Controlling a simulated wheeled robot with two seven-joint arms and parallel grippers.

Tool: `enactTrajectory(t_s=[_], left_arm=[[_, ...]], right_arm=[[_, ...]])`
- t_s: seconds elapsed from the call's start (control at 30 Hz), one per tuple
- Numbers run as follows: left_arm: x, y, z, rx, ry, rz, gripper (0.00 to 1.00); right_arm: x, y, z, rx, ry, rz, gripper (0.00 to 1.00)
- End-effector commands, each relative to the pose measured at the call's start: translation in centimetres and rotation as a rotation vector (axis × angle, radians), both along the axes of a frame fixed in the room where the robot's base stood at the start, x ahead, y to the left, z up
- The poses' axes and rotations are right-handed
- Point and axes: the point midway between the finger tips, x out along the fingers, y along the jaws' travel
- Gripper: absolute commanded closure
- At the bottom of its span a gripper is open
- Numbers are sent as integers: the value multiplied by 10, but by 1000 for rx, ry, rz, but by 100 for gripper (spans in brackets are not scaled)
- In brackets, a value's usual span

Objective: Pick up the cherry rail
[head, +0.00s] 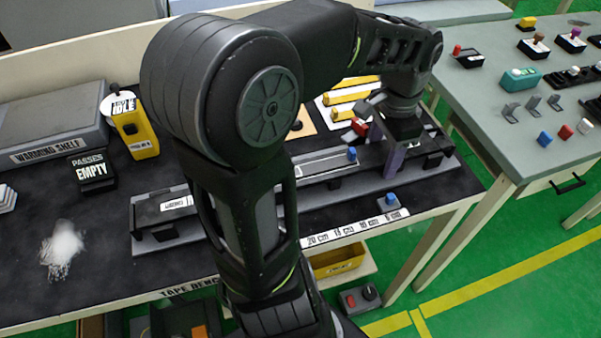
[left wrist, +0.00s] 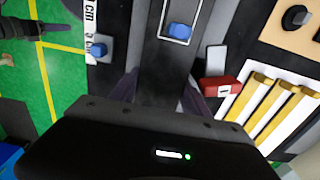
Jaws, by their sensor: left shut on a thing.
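My left gripper (head: 393,155) reaches down at the right end of the long dark bar fixture on the bench. In the left wrist view its purple-grey fingers (left wrist: 160,90) sit on either side of a dark bar (left wrist: 168,68) and are shut on it. The gripper body hides the bar's near part. No plainly cherry-coloured rail shows.
Several yellow bars (left wrist: 268,105) lie on a white plate beside the fixture. A blue button (left wrist: 98,49) stands at the bench's front edge. A yellow dispenser (head: 135,130) and black box (head: 92,171) stand left. A grey table (head: 490,110) with small parts is at right.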

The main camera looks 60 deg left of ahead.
Motion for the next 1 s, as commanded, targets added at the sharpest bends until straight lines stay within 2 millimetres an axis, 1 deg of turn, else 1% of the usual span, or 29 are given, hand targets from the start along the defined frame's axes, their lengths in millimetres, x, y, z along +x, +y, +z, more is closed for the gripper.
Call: enactTrajectory(t_s=[0.03,0.37,0.63,0.73,0.87,1.0], left_arm=[[0,0,0,0,0,0,73],[0,0,0,0,0,0,100],[0,0,1,1,0,0,100],[1,0,7,2,-2,-2,100],[1,0,24,2,-4,-3,100],[1,-1,51,2,-5,-3,100]], right_arm=[[0,0,0,0,0,0,64],[0,0,0,0,0,0,64],[0,0,0,0,0,0,64],[0,0,1,0,0,0,64],[0,0,3,0,0,0,64],[0,0,4,0,0,0,64]])
